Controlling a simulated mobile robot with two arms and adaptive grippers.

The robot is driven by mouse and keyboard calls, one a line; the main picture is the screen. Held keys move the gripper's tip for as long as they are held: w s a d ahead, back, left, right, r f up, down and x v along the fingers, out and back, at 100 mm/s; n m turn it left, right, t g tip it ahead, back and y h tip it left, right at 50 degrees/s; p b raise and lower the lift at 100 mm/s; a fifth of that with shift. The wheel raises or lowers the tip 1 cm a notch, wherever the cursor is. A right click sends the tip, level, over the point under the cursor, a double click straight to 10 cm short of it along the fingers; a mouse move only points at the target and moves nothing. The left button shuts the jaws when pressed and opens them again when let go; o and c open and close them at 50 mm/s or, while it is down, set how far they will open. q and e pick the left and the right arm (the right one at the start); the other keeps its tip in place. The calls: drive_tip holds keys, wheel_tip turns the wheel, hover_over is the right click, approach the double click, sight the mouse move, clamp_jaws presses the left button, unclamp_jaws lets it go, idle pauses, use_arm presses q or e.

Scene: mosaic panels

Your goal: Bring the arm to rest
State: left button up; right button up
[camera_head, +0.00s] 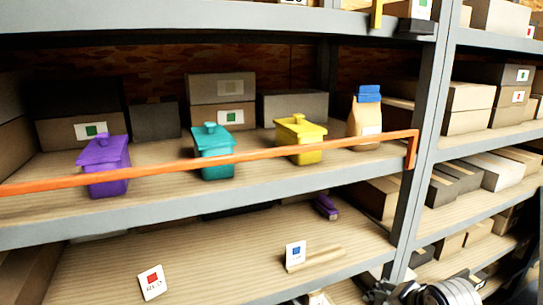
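My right arm (455,292) shows at the lower right edge of the head view, a pale rounded link cut off by the frame. Dark parts of my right gripper (385,290) are beside it, in front of the shelf post; they are small and partly cut off, so I cannot tell whether it is open or shut. My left arm and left gripper are out of view. Purple (105,165), teal (213,150) and yellow (300,139) lidded containers and a tan bag with a blue top (365,117) stand on the middle shelf.
An orange bar (240,155) runs along the middle shelf's front. The lower shelf (220,262) holds a red-marked card (152,282), a blue-marked card (296,255) and a small purple object (326,207). A grey post (418,150) separates this bay from boxed shelves at right.

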drive_tip(key=s+a+f+n+g, duration=0.15)
drive_tip(key=s+f+n, duration=0.3)
drive_tip(key=s, duration=0.55)
drive_tip(key=s+a+f+n+g, duration=0.1)
drive_tip(key=s+a+f+n, duration=0.3)
drive_tip(key=s, duration=0.5)
drive_tip(key=s+a+f+n+g, duration=0.15)
drive_tip(key=s+f+n, duration=0.35)
drive_tip(key=s, duration=0.5)
wheel_tip(320, 180, down, 30)
drive_tip(key=m+g+b, duration=0.1)
drive_tip(key=b, duration=0.3)
drive_tip(key=s+d+f+b, duration=0.1)
drive_tip(key=s+f+b, duration=0.1)
drive_tip(key=s+f, duration=0.7)
drive_tip(key=s+d+f+g+b, duration=0.1)
drive_tip(key=s+d+f, duration=0.1)
drive_tip(key=s+f, duration=0.7)
wheel_tip(320, 180, down, 4)
drive_tip(key=shift+d+r+g+h+b, duration=0.2)
drive_tip(key=shift+d+g+h+b, duration=0.1)
drive_tip(key=shift+b, duration=0.1)
drive_tip(key=shift+s, duration=0.1)
